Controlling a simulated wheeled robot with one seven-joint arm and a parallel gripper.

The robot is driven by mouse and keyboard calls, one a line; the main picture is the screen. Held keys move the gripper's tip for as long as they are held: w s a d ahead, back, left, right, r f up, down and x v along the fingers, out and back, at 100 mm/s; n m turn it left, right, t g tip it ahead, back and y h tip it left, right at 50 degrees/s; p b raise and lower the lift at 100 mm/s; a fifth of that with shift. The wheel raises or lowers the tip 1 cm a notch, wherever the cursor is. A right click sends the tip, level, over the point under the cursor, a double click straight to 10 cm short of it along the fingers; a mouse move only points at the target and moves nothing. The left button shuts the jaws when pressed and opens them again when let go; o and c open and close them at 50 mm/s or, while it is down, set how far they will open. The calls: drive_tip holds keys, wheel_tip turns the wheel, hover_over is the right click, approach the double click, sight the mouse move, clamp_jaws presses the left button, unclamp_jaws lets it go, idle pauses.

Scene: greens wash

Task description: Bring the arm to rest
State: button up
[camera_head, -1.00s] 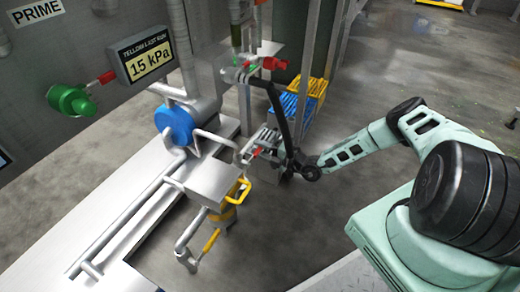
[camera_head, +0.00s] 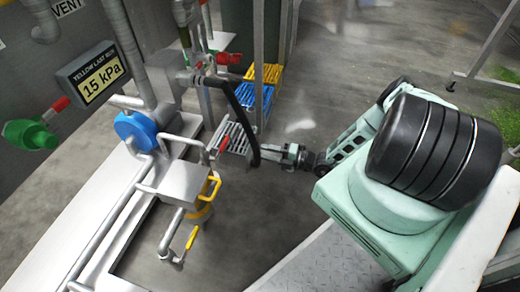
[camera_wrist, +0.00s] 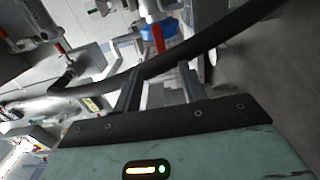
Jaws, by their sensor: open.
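My gripper (camera_head: 264,153) is at the end of my pale green arm (camera_head: 350,142), right of the pipework and low beside a black hose (camera_head: 240,115). In the wrist view its two dark fingers (camera_wrist: 160,82) stand apart. The black hose crosses the picture at the fingertips there (camera_wrist: 215,38). I cannot tell whether it touches them or passes just beyond. A red-handled part (camera_wrist: 158,38) shows beyond the fingers.
A pipe rig with a blue round cap (camera_head: 135,130) and a yellow-handled valve (camera_head: 192,238) stands left. Grey floor (camera_head: 340,60) is open behind my arm.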

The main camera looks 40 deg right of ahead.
idle(0.6)
drive_tip(key=a+r+n+g+y+p, duration=0.1)
drive_tip(key=a+r+n+g+y, duration=0.1)
drive_tip(key=a+r+n+g, duration=0.65)
drive_tip(key=a+r+n+g+y, duration=0.2)
drive_tip(key=a+r+n+g, duration=0.3)
drive_tip(key=r+n, duration=0.5)
drive_tip(key=s+a+r+n+g+h+p, duration=0.1)
drive_tip(key=s+a+r+n+g+h, duration=0.55)
drive_tip(key=a+r+n, duration=0.65)
drive_tip(key=s+a+r+n+t+h+p, duration=0.1)
drive_tip(key=s+r+n+t+h, duration=0.25)
drive_tip(key=s+r+n, duration=0.45)
drive_tip(key=s+r+n+t+h+p, duration=0.15)
drive_tip(key=s+r+n+h, duration=0.3)
drive_tip(key=s+n, duration=0.75)
wheel_tip(320, 180, up, 38)
drive_tip(key=w+n+p, duration=0.2)
drive_tip(key=n+p, duration=0.1)
drive_tip(key=p, duration=3.4)
drive_tip(key=shift+w+r, duration=0.2)
drive_tip(key=shift+w, duration=0.15)
drive_tip(key=shift+y, duration=0.25)
